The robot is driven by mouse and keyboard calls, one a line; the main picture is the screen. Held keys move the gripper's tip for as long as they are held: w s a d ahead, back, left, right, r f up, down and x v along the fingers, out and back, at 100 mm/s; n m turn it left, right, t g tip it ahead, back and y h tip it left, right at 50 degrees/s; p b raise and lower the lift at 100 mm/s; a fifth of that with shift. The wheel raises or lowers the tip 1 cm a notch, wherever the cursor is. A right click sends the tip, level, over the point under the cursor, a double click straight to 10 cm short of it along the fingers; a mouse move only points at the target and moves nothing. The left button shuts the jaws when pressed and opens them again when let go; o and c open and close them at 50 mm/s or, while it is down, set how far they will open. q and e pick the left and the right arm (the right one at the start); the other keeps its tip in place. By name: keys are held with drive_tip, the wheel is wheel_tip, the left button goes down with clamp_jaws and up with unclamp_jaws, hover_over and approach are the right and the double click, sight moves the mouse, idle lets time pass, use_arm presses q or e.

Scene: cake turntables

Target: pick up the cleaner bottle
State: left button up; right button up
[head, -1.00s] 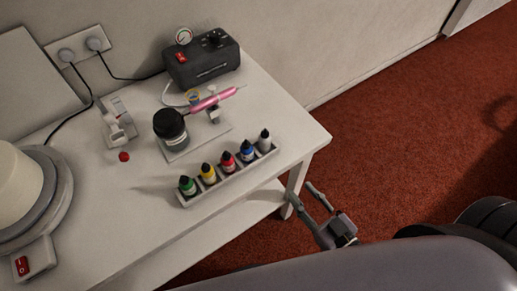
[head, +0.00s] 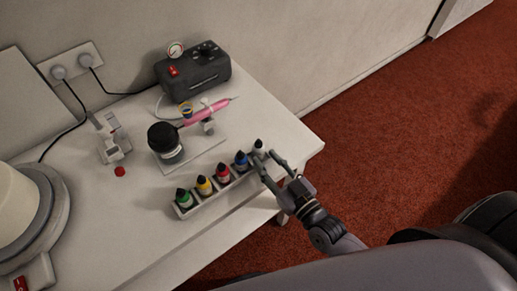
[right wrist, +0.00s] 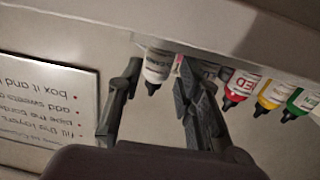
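The cleaner bottle (head: 258,147) is whitish with a dark tip. It stands at the right end of the bottle rack (head: 184,213) in the head view. In the right wrist view the cleaner bottle (right wrist: 158,64) appears upside down, its dark nozzle pointing down. My right gripper (head: 267,157) is open at that end of the rack. In the right wrist view the fingers of my right gripper (right wrist: 157,78) lie on either side of the bottle, with a gap showing on the left. Contact on the right is unclear. My left gripper is not in view.
The blue bottle (head: 241,163) is close beside the right gripper; red (head: 223,175), yellow (head: 204,188) and green (head: 184,200) bottles follow leftward. A dark-lidded jar (head: 166,140), pink airbrush (head: 207,112) and black compressor (head: 193,76) stand behind. A turntable (head: 55,207) is at left.

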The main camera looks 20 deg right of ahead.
sight(262, 155)
drive_tip(key=p+x, duration=0.1)
drive_tip(key=x, duration=0.4)
drive_tip(key=shift+d, duration=0.1)
drive_tip(key=shift+c, duration=0.3)
drive_tip(key=c, duration=0.4)
